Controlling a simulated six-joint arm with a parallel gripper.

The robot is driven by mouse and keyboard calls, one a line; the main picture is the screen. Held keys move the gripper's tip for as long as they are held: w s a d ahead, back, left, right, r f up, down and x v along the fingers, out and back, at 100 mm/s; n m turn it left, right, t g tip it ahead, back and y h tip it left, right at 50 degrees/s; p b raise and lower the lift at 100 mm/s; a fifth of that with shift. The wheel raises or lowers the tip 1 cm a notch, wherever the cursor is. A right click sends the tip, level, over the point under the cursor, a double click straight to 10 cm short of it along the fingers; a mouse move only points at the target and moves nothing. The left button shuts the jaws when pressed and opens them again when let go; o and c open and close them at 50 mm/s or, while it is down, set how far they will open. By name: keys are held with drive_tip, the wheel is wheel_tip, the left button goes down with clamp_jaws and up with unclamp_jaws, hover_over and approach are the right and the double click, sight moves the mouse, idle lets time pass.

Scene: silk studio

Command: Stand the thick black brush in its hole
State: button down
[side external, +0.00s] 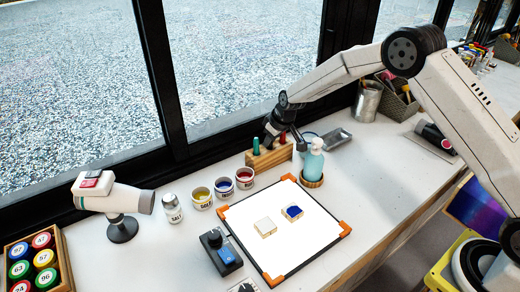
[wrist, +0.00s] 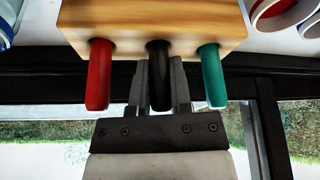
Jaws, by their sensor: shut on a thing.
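The wooden brush block (side external: 268,158) stands on the white table near the window; it fills the top of the wrist view (wrist: 150,18). The thick black brush (wrist: 158,80) is in the middle of the block, between a red brush (wrist: 99,75) and a teal brush (wrist: 213,77). Its lower end meets the block at the middle hole; how deep it sits is hidden. My gripper (wrist: 160,68) is shut on the black brush, one finger on each side. In the side view my gripper (side external: 270,140) is just above the block and largely hides the black brush.
A blue-green bottle (side external: 313,160) stands right of the block. Several paint pots (side external: 223,188) and a salt shaker (side external: 172,208) stand to its left. A framed white board (side external: 290,245) with two small blocks lies in front. The window frame runs close behind.

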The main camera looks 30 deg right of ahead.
drive_tip(key=shift+f, duration=0.1)
drive_tip(key=shift+c, duration=2.3)
unclamp_jaws()
drive_tip(key=v, duration=0.7)
drive_tip(key=shift+r, duration=0.35)
drive_tip(key=shift+s, duration=0.15)
